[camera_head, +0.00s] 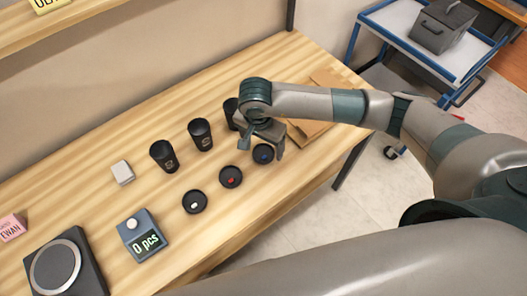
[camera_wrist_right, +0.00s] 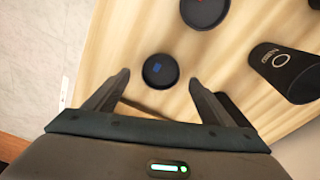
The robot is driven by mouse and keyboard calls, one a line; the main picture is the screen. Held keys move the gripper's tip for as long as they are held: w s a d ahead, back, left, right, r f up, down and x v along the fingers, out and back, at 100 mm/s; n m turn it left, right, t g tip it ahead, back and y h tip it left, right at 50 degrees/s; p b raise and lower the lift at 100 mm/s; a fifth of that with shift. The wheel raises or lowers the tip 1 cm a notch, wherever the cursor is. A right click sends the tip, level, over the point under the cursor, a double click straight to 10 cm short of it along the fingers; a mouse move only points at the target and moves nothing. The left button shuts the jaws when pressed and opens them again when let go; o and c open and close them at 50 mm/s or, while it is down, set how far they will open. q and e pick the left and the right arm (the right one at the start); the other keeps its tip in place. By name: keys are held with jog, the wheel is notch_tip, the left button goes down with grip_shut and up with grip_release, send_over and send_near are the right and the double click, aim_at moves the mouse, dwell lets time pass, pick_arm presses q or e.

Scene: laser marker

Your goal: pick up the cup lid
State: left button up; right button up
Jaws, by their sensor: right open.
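Three round black cup lids lie in a row on the wooden table. One has a white mark (camera_head: 194,202), one a red mark (camera_head: 230,177) and one a blue mark (camera_head: 263,154). My right gripper (camera_head: 262,142) is open and empty above the table beside the blue-marked lid. In the right wrist view the blue-marked lid (camera_wrist_right: 160,71) lies just beyond the open fingertips (camera_wrist_right: 160,78), roughly centred between them. The red-marked lid (camera_wrist_right: 205,10) is cut off at the top edge there. My left gripper is not in view.
Black cups (camera_head: 200,134) (camera_head: 163,156) stand behind the lids; another (camera_head: 231,112) is partly hidden by my right gripper. A counter box (camera_head: 142,236), a scale (camera_head: 66,265) and a white block (camera_head: 123,172) stand at left. Brown cardboard (camera_head: 312,128) lies under my right arm.

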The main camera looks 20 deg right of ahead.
aim_at(264, 154)
jog(key=shift+w+d+f+p, duration=0.15)
jog(key=shift+f+p, duration=0.1)
jog(key=shift+f, duration=0.55)
jog(key=shift+w+a+f+p, duration=0.1)
jog(key=shift+f+p, duration=0.15)
jog(key=shift+f, duration=0.55)
jog(key=c, duration=1.1)
